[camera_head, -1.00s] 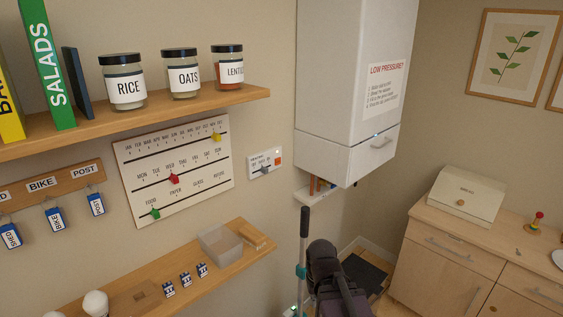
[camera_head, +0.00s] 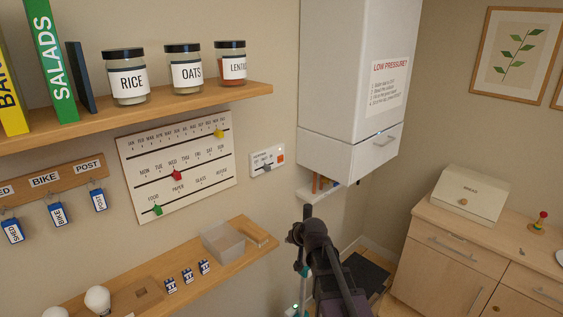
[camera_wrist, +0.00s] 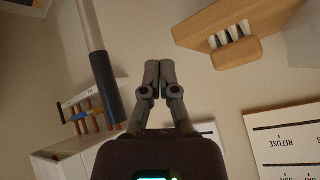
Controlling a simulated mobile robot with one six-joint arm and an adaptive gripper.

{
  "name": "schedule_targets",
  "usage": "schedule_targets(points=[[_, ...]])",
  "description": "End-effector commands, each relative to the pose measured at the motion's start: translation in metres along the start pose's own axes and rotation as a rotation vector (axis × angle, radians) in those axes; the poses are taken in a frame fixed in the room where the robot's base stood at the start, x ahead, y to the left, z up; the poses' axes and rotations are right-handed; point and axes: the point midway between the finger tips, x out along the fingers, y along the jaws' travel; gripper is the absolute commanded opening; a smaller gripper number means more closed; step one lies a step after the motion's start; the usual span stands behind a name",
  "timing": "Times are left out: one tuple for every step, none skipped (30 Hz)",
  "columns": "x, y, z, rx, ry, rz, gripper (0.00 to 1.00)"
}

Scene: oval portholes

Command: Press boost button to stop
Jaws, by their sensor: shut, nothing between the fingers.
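A small white control panel (camera_head: 266,161) is fixed to the wall between the chart and the boiler. The button is not visible in the wrist view; a white edge (camera_wrist: 207,129) partly behind my gripper may be the panel.
The white boiler (camera_head: 345,85) hangs right of the panel, pipes beneath. The lower wooden shelf (camera_head: 262,243) juts out left of my gripper. A pole (camera_wrist: 98,75) with a dark grip stands close by. A wall chart (camera_head: 180,205) is left of the panel.

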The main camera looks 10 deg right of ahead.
Motion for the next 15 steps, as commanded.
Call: schedule_targets(points=[[0.009,-0.002,-0.021,0.013,0.065,-0.017,0.0],[0.012,-0.003,-0.033,0.023,0.106,-0.027,0.0],[0.015,-0.004,-0.048,0.035,0.162,-0.039,0.0],[0.018,-0.005,-0.059,0.044,0.203,-0.047,0.0],[0.019,-0.005,-0.07,0.056,0.244,-0.055,0.0],[0.021,-0.005,-0.085,0.071,0.299,-0.063,0.0],[0.022,-0.005,-0.095,0.083,0.34,-0.069,0.0],[0.023,-0.005,-0.106,0.096,0.381,-0.074,0.0],[0.024,-0.004,-0.12,0.113,0.436,-0.08,0.0],[0.024,-0.003,-0.131,0.126,0.477,-0.082,0.0],[0.024,-0.001,-0.141,0.141,0.518,-0.085,0.0],[0.023,0.001,-0.154,0.161,0.571,-0.087,0.0],[0.023,0.003,-0.164,0.176,0.612,-0.087,0.0],[0.022,0.005,-0.174,0.193,0.651,-0.087,0.0],[0.021,0.008,-0.186,0.214,0.704,-0.085,0.0]])
